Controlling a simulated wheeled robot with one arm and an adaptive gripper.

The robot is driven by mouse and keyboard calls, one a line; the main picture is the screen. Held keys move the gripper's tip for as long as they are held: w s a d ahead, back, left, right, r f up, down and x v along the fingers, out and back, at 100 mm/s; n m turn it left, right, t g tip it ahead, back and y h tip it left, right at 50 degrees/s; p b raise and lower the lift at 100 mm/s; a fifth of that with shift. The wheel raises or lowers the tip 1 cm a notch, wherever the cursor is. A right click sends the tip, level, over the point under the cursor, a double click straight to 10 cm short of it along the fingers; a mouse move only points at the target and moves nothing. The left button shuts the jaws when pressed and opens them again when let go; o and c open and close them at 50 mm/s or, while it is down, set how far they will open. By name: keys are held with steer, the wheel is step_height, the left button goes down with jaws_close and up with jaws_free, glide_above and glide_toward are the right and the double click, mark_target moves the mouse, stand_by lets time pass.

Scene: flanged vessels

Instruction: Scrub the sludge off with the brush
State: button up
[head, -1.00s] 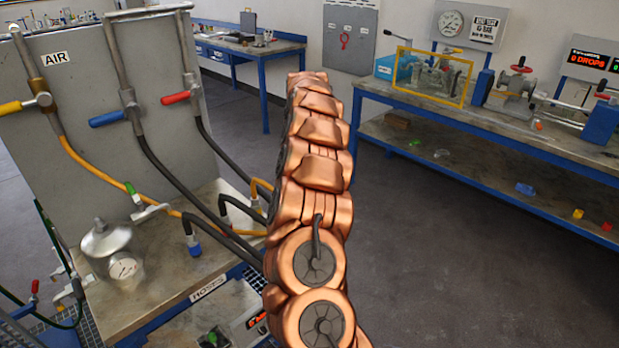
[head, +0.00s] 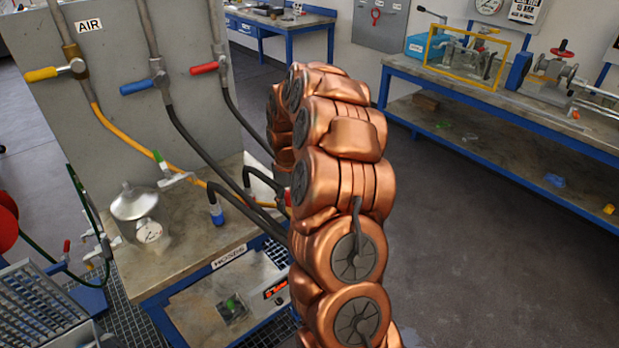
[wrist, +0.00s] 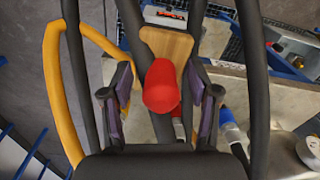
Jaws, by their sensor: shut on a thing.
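In the wrist view, my gripper (wrist: 160,85) has its two dark, purple-padded fingers on either side of a brush with a flat wooden body (wrist: 171,47) and a rounded red end (wrist: 162,88). The fingertips close on this brush and hold it; the red end points toward the camera. Bristles are not visible. In the head view, my copper arm curves over the hose bench and hides the gripper and brush. I cannot make out any sludge in either view.
Yellow (head: 125,145) and black hoses (head: 195,138) hang close to my arm and cross the wrist view. A long workbench (head: 520,118) stands at right. The grey floor between is clear.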

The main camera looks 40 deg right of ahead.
steer(key=a, duration=0.1)
steer(key=a+f, duration=0.1)
steer(key=a, duration=0.1)
steer(key=shift+s+a+f, duration=0.1)
steer(key=shift+a+f, duration=0.25)
steer(key=shift+f, duration=0.05)
jaws_close()
steer(key=a+f+m, duration=0.1)
steer(key=a+f, duration=0.4)
steer(key=a, duration=0.6)
steer(key=a+f, duration=0.6)
steer(key=a, duration=0.6)
steer(key=shift+w+m, duration=0.3)
steer(key=shift+m, duration=0.1)
